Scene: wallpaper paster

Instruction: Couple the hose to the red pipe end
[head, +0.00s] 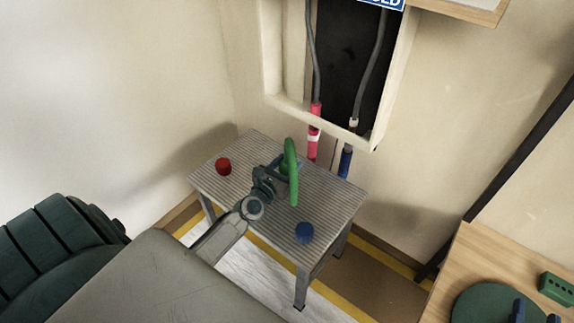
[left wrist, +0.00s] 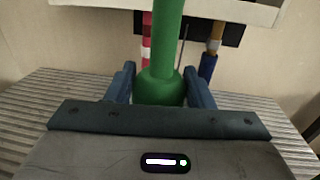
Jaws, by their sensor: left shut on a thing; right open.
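My left gripper (head: 284,167) is shut on the green hose (head: 291,185) above the ridged table. In the left wrist view, the fingers (left wrist: 160,84) are either side of the hose's wider end, and the green tube (left wrist: 168,35) runs up from it. The red pipe end (head: 313,147) hangs below the wall opening, behind the hose and apart from it in the head view. It also shows in the left wrist view (left wrist: 147,48), partly hidden by the hose.
A blue pipe end (head: 346,161) hangs right of the red one. The ridged table (head: 335,200) carries a red cylinder (head: 223,166) and a blue cylinder (head: 304,232). A wooden table (head: 475,260) at right holds a green disc (head: 480,303) and a green block (head: 556,289).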

